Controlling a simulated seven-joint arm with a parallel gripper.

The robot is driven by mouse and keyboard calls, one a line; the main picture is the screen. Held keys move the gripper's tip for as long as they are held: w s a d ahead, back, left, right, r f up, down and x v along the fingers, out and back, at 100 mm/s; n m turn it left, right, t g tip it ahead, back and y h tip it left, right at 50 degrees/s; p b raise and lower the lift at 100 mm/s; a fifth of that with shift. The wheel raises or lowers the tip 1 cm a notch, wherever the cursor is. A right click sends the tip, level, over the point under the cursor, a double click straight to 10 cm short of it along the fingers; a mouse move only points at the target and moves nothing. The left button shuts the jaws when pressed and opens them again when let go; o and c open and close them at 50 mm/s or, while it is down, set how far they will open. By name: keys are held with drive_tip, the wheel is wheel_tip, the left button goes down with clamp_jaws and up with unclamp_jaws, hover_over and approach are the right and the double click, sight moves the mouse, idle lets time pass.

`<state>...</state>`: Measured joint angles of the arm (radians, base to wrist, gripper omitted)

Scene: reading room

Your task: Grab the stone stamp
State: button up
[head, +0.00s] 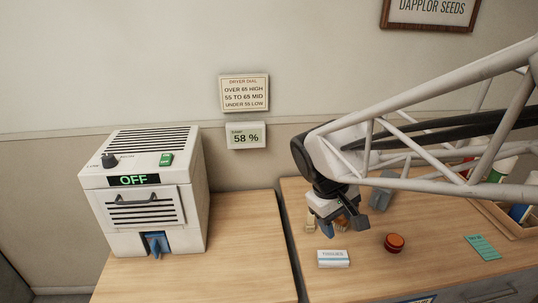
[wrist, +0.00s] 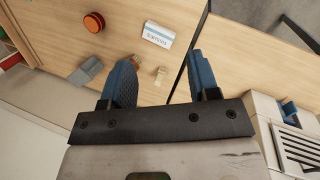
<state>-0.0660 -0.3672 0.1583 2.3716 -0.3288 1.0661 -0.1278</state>
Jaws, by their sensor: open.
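A small pale cream piece, which looks like the stone stamp (wrist: 160,76), stands on the wooden desk in the wrist view, between the lines of my two fingers. In the head view it seems to be the pale piece (head: 310,219) just left of my gripper (head: 343,227). My gripper is open and empty, pointing down above the desk. Its blue fingers show in the wrist view (wrist: 161,58), spread on either side of the stamp. A small orange-brown thing (wrist: 135,60) is partly hidden behind one finger.
A tissue box (head: 333,258), a red round thing (head: 394,243) and a grey block (wrist: 86,71) are near. A green card (head: 482,247) and a wooden tray (head: 490,212) are right. A white dryer (head: 150,190) reading OFF stands left, beyond a dark gap between tabletops.

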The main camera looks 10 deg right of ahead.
drive_tip(key=w+f+n+g+h, duration=0.2)
drive_tip(key=w+f+n+h, duration=0.5)
drive_tip(key=w, duration=0.7)
drive_tip(key=n+t+h, duration=0.1)
drive_tip(key=n+h, duration=0.2)
drive_tip(key=n, duration=0.3)
approach(308, 214)
drive_tip(key=x, duration=0.5)
drive_tip(key=shift+w+d+f, duration=0.15)
drive_tip(key=shift+w+f, duration=0.05)
drive_tip(key=shift+f, duration=0.1)
drive_tip(key=shift+x, duration=1.3)
drive_tip(key=shift+x, duration=2.6)
drive_tip(key=shift+w, duration=0.1)
clamp_jaws()
